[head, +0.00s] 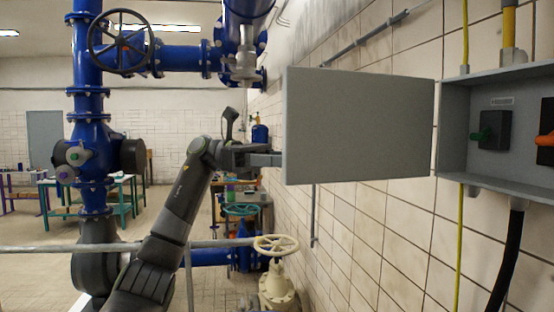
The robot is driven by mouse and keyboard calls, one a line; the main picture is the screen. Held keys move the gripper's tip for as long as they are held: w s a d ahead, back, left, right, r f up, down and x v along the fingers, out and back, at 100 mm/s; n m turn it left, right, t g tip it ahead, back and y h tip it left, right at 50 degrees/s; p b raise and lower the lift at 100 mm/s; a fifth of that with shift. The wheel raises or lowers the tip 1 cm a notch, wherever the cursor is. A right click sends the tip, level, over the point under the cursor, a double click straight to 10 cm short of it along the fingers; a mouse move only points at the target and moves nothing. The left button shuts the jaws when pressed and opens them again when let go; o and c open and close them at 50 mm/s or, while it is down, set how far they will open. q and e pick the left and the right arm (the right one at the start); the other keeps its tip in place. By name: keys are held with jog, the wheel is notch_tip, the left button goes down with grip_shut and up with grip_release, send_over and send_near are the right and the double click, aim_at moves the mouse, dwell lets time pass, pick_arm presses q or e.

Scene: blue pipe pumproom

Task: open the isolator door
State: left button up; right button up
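The grey isolator door (360,125) stands wide open, swung out to the left from the isolator box (453,125) on the tiled wall. Its flat face is towards me, and its right edge meets the box. My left gripper (272,159) is at the door's free left edge, pointing right. Its fingertips end at or behind that edge, so I cannot tell whether they grip it. My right gripper is out of view.
A grey rail (130,246) crosses the lower left. Blue pipes with a black handwheel (118,42) stand at left. A cream valve wheel (276,245) is below the door. A black cable (508,260) and yellow conduit (460,245) hang below the box.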

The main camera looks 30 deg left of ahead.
pick_arm(q)
jog(key=shift+w, duration=0.1)
jog(key=s+a+b, duration=0.1)
jog(key=a, duration=1.1)
dwell(0.6)
